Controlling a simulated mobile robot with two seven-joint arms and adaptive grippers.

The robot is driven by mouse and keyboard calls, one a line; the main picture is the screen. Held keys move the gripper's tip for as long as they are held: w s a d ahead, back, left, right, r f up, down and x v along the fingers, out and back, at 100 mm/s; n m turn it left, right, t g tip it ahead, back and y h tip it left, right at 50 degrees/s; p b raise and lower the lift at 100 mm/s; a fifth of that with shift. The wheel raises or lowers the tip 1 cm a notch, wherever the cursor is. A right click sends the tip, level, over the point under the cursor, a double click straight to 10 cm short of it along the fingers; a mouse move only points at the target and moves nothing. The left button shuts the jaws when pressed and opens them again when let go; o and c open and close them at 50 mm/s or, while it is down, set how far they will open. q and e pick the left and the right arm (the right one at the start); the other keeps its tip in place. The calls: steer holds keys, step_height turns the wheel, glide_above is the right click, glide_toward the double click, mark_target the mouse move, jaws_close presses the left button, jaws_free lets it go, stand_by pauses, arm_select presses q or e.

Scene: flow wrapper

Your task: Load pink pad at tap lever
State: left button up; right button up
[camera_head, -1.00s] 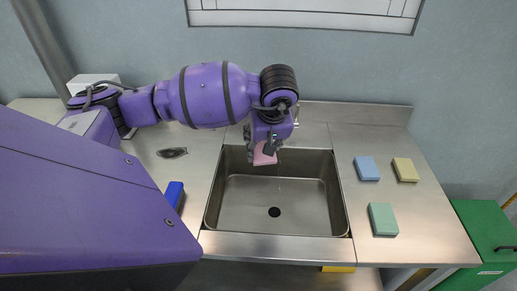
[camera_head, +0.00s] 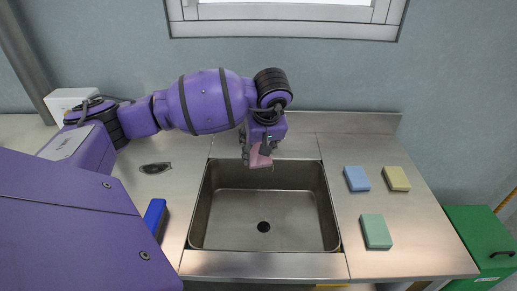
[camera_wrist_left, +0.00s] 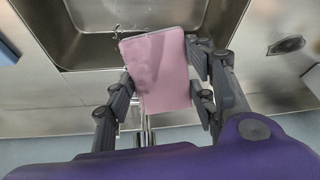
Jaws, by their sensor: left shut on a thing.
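The pink pad (camera_head: 260,157) is held by my left gripper (camera_head: 257,150) over the back edge of the sink (camera_head: 263,251). In the left wrist view the pink pad (camera_wrist_left: 160,66) sits between the two fingers of my left gripper (camera_wrist_left: 165,85), which is shut on it. A metal tap post (camera_wrist_left: 147,125) shows partly below the pad in that view. In the head view the tap and its lever are hidden behind my left gripper and arm. My right gripper is not in view.
A blue pad (camera_head: 357,178), a yellow pad (camera_head: 396,178) and a green pad (camera_head: 376,231) lie on the counter right of the sink. A blue block (camera_head: 155,216) and a dark oval item (camera_head: 155,168) lie left of it. A green bin (camera_head: 482,237) stands at far right.

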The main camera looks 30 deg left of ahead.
mark_target(252, 158)
arm_select(q)
steer(key=shift+s, duration=0.1)
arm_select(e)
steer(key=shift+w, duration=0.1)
